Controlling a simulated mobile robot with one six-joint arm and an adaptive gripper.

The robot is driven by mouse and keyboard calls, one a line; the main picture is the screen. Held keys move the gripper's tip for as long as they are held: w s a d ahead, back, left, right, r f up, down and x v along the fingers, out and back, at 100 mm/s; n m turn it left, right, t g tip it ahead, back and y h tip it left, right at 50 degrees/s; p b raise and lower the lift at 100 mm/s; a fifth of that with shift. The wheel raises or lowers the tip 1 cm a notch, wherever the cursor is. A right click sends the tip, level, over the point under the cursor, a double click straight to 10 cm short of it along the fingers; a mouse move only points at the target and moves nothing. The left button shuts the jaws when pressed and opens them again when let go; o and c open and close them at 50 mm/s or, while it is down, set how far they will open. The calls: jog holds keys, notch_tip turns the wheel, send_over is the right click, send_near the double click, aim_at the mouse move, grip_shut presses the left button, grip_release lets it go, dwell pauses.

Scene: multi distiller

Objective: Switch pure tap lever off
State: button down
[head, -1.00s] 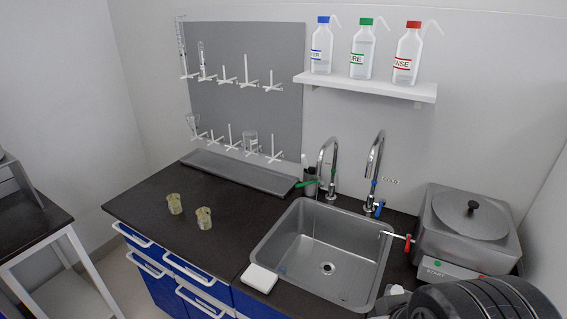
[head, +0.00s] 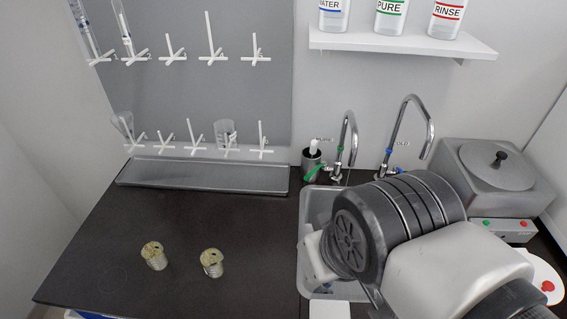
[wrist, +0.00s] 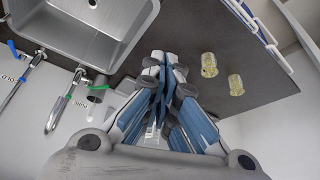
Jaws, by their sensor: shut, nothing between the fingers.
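The pure tap (head: 347,140) is a chrome gooseneck with a green band, standing behind the sink. Its green lever (head: 314,173) points out to the left of the tap base. In the wrist view the green lever (wrist: 70,91) and its tap (wrist: 57,114) are at the left. My gripper (wrist: 164,58) is shut and empty, apart from the lever and to its right in the wrist view. In the head view my arm covers most of the sink and hides the fingers.
A second chrome tap (head: 415,102) with a blue lever stands right of the pure tap. A dark cup (head: 311,163) is close beside the green lever. The sink (wrist: 110,25) is partly hidden. Two beakers (head: 153,255) (head: 212,262) stand on the left counter. A distiller (head: 495,165) stands right.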

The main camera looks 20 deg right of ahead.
jog(key=w+d+f+g+h+p, duration=0.15)
jog(key=w+d+h, duration=0.3)
jog(key=w, duration=0.75)
jog(key=w+d+f+g+h, duration=0.1)
jog(key=w+d+g+h, duration=0.3)
jog(key=w, duration=0.8)
jog(key=w+a+f+n+t+h+p, duration=0.1)
jog(key=w+a+f+t+h, duration=0.2)
jog(key=w+f, duration=0.4)
jog(key=w+a+f+n+t+h, duration=0.1)
jog(key=w+a+f+t+h, duration=0.3)
jog(key=w+f, duration=0.4)
jog(key=shift+w+a+f+h+p, duration=0.25)
jog(key=shift+f+h+p, duration=0.1)
jog(key=shift+f, duration=0.15)
